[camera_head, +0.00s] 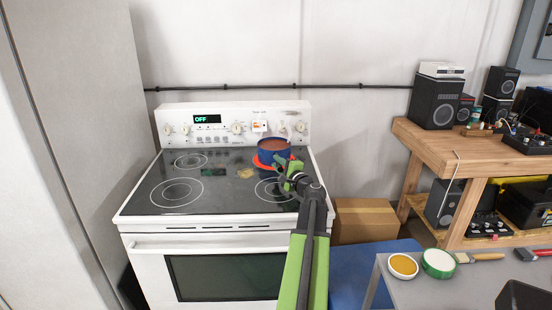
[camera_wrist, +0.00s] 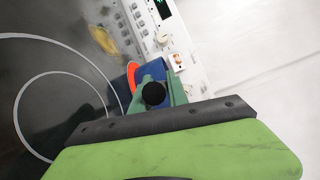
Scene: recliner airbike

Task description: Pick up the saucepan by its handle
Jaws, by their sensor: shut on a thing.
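The blue saucepan (camera_head: 274,152) stands at the back right of the stove top, with a brownish inside. In the wrist view my gripper (camera_wrist: 153,92) is shut around a dark round end, which looks like the handle tip. Most of the handle is hidden by the jaws. I cannot tell whether the saucepan is lifted.
The white stove (camera_head: 135,207) has a raised back panel with knobs (camera_head: 225,126) close behind the saucepan. A wooden bench (camera_head: 450,150) with speakers stands at the right. The left of the stove top is clear.

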